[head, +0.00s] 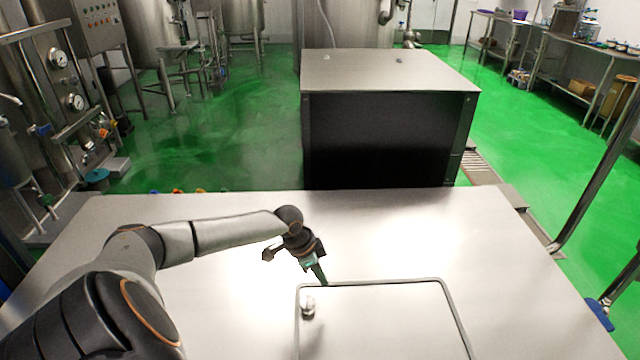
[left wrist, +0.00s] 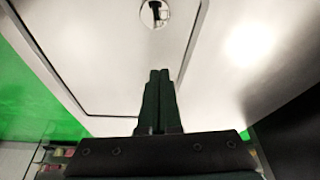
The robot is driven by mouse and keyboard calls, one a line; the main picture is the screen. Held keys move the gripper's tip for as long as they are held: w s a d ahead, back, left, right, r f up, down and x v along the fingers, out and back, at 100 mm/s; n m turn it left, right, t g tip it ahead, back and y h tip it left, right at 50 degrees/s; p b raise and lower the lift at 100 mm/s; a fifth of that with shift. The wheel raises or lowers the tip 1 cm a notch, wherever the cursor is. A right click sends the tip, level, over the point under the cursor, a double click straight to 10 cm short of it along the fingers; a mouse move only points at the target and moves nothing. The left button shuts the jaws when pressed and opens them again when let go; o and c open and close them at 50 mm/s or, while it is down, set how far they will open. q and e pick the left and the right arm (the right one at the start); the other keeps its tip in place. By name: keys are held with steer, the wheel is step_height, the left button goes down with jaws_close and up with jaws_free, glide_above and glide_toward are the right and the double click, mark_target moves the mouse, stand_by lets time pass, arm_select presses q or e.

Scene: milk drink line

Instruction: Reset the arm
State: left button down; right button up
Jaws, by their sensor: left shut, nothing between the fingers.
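My left arm reaches in from the left over a steel table (head: 230,290) in the head view. My left gripper (head: 322,278) points down near the back edge of a framed panel (head: 385,318) on the table. Its fingers are shut together with nothing between them, and they also show in the left wrist view (left wrist: 160,78). A small shiny round knob (head: 308,304) sits at the panel's back left corner, just in front of the gripper. A round shiny spot shows beyond the fingertips in the left wrist view (left wrist: 154,14). My right gripper is not in view.
A large box with a black front and steel top (head: 385,130) stands behind the table. Tanks and gauges (head: 75,102) are at the left. A steel side bench (head: 560,55) is at the back right. The table right of the gripper is clear.

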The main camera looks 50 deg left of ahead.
arm_select(q)
steer(key=shift+s+r, duration=0.25)
steer(key=shift+r, duration=0.4)
steer(key=shift+f, duration=0.1)
